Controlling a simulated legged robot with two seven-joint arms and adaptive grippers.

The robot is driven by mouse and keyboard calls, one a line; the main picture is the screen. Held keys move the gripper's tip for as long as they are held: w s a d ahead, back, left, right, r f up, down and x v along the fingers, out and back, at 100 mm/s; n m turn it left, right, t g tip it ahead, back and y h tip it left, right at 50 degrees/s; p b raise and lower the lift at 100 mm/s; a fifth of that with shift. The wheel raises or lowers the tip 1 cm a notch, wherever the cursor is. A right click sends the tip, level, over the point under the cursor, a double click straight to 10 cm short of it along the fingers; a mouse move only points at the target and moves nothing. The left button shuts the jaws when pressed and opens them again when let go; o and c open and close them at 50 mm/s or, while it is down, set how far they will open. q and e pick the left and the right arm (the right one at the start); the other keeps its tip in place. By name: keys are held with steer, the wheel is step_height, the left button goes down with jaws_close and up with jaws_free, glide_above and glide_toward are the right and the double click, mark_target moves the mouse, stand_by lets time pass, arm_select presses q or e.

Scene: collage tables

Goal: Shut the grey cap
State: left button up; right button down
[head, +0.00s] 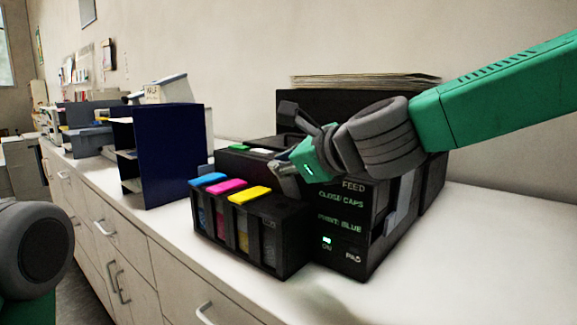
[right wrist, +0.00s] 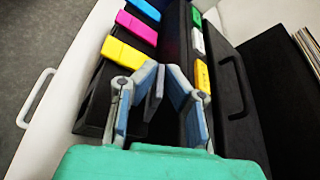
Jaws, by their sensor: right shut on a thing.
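The black printer (head: 365,240) stands on the white counter, with a row of ink tanks (head: 250,235) at its front left. Blue, magenta (right wrist: 137,27) and yellow (right wrist: 125,52) caps lie flat on the tanks. My right gripper (head: 284,176) is at the tank end nearest the printer's panel, beyond the yellow cap. In the right wrist view, a thin dark grey piece, seemingly the grey cap (right wrist: 154,100), stands raised between the fingers. The gripper is shut on it. In the head view the gripper hides this cap. My left gripper is out of view.
A second row has green, white (right wrist: 198,41) and yellow (right wrist: 201,75) pieces behind the tanks. A dark handle (right wrist: 233,85) rises beside it. A navy file holder (head: 170,155) stands left of the printer. The counter (head: 500,245) is clear at right.

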steer(key=shift+s+a+f, duration=0.1)
steer(key=shift+a, duration=0.05)
stand_by(0.4)
steer(key=c, duration=1.7)
jaws_free()
steer(key=shift+w+a+f, duration=0.1)
steer(key=shift+w+a, duration=0.15)
steer(key=v, duration=1.1)
steer(key=shift+s+d, duration=0.2)
steer(key=shift+s, duration=0.15)
